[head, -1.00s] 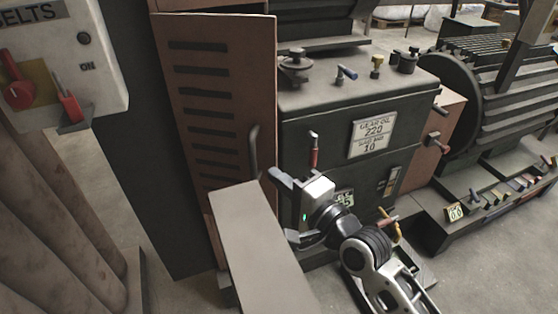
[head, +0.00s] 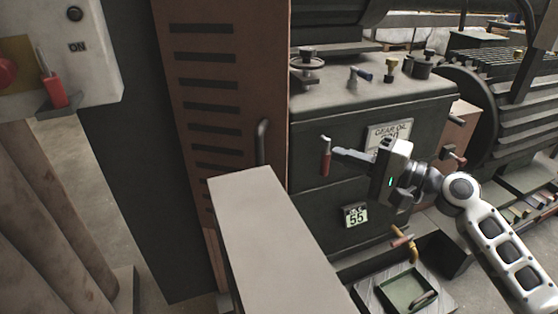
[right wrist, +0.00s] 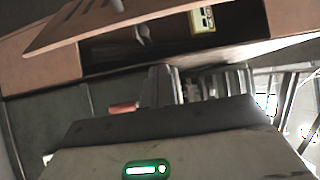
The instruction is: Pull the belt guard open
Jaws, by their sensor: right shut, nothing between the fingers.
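The belt guard (head: 235,85) is a tall brown slotted panel left of centre in the head view. Its dark upright handle (head: 262,142) is near its right edge. Its lower part is hidden. In the right wrist view the brown panel (right wrist: 100,30) is tilted beside a dark opening, so it looks ajar. My right gripper (head: 340,154) is shut and empty, to the right of the handle and apart from it. Its fingers point left, close to a red-handled lever (head: 325,160); I cannot tell whether they touch. My left gripper is not in view.
A grey block (head: 262,225) stands in front of the guard's lower part. A control box (head: 100,50) and brown columns (head: 40,220) are at left. A dark green gearbox (head: 305,225) is at right, with a tray (head: 405,290) below it.

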